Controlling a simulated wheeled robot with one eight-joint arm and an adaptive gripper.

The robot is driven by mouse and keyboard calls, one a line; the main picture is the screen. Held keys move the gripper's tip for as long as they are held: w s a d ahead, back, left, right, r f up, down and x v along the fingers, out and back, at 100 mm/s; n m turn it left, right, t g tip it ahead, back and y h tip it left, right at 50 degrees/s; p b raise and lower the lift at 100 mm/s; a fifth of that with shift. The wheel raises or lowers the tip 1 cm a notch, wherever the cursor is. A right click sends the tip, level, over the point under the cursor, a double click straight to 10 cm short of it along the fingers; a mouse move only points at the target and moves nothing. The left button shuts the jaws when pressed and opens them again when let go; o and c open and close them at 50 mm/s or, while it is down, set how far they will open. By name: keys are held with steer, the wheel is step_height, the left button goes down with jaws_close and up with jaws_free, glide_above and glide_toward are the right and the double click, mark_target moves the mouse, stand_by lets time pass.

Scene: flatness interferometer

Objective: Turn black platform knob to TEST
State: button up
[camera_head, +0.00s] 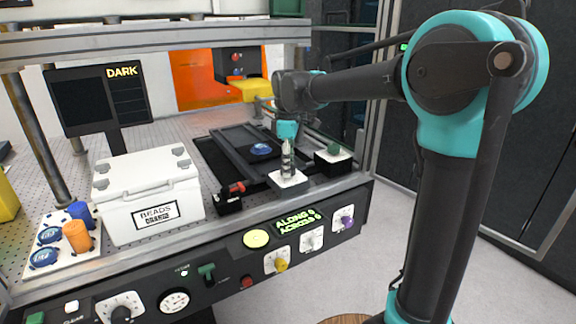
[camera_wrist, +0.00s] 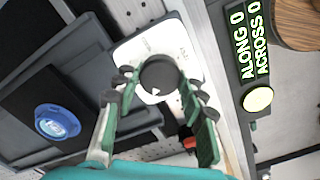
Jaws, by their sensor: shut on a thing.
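The black platform knob (camera_wrist: 160,74) is a round knob with a small white pointer mark, on a white plate (camera_wrist: 182,42). The plate's faint lettering is too small to read. My gripper (camera_wrist: 162,86) has one green-and-grey finger on each side of the knob and is shut on it. In the head view my gripper (camera_head: 287,160) points straight down onto the white-topped block (camera_head: 288,181) at the platform's front. The fingers hide the knob there.
A block with a green knob (camera_head: 333,150) stands close right of my gripper. A dark platform with a blue disc (camera_head: 261,149) lies behind-left. A red-handled clamp (camera_head: 230,192) and white BEADS case (camera_head: 148,193) are left. The display (camera_head: 297,221) reads ALONG 0, ACROSS 0; the screen (camera_head: 100,97) reads DARK.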

steer(key=m, duration=0.5)
steer(key=shift+m, duration=0.3)
steer(key=m, duration=1)
steer(key=shift+m, duration=0.4)
steer(key=m, duration=2.1)
steer(key=shift+m, duration=0.4)
steer(key=m, duration=0.4)
steer(key=shift+m, duration=0.4)
